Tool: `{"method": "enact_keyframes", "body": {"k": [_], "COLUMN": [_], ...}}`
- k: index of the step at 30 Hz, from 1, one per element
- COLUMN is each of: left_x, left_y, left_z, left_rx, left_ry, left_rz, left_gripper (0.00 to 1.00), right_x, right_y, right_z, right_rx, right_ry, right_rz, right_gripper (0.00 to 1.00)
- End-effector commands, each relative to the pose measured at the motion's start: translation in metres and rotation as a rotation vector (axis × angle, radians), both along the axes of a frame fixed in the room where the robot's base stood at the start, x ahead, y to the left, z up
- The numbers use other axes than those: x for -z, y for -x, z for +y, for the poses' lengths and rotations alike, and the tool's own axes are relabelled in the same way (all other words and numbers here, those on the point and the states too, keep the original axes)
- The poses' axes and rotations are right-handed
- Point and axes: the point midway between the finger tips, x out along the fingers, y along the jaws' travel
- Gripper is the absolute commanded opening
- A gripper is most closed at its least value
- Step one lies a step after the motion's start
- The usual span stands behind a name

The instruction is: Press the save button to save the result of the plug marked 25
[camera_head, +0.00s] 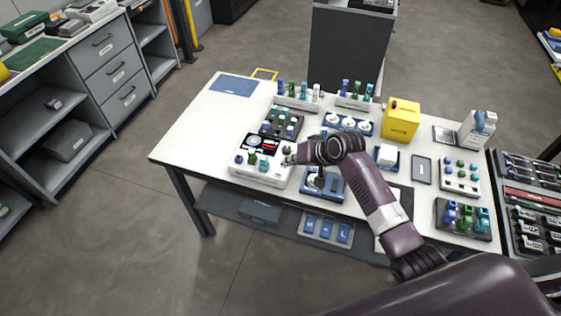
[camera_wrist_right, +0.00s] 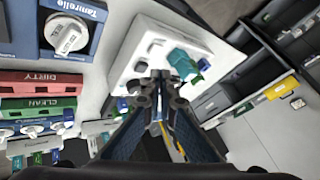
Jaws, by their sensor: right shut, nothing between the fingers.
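A white device (camera_head: 262,171) with a dark screen (camera_head: 261,141) stands on the table's front left part. The right wrist view shows the closed fingertips (camera_wrist_right: 160,76) over or against the white device (camera_wrist_right: 140,50), beside a teal plug (camera_wrist_right: 183,62). The save button and the number 25 cannot be made out; the fingers may hide the button. My left gripper is not in view.
A dark tray of plugs (camera_head: 270,129) stands behind the device. Blue stands with white round parts (camera_head: 331,119), a yellow box (camera_head: 401,120) and a white plug tray (camera_head: 460,187) stand further right. The table's left end (camera_head: 190,137) is clear.

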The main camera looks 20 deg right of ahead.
Motion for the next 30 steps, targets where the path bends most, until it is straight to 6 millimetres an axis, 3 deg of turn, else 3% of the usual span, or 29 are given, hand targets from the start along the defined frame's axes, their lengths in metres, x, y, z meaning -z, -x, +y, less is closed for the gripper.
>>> {"method": "enact_keyframes", "body": {"k": [3, 10, 23, 30], "left_x": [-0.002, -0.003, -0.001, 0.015], "left_y": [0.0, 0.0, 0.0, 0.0], "left_z": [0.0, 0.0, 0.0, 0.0], "left_rx": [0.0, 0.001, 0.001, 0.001], "left_ry": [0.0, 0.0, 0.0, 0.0], "left_rz": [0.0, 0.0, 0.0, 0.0], "left_gripper": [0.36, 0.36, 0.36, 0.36], "right_x": [-0.03, -0.054, -0.053, -0.037], "right_y": [-0.031, -0.053, -0.054, -0.054], "right_z": [-0.005, -0.008, -0.008, -0.008], "right_rx": [0.031, 0.055, 0.057, 0.056], "right_ry": [-0.053, -0.102, -0.104, -0.104], "right_rz": [-0.029, -0.05, -0.052, -0.051], "right_gripper": [0.0, 0.0, 0.0, 0.0]}}
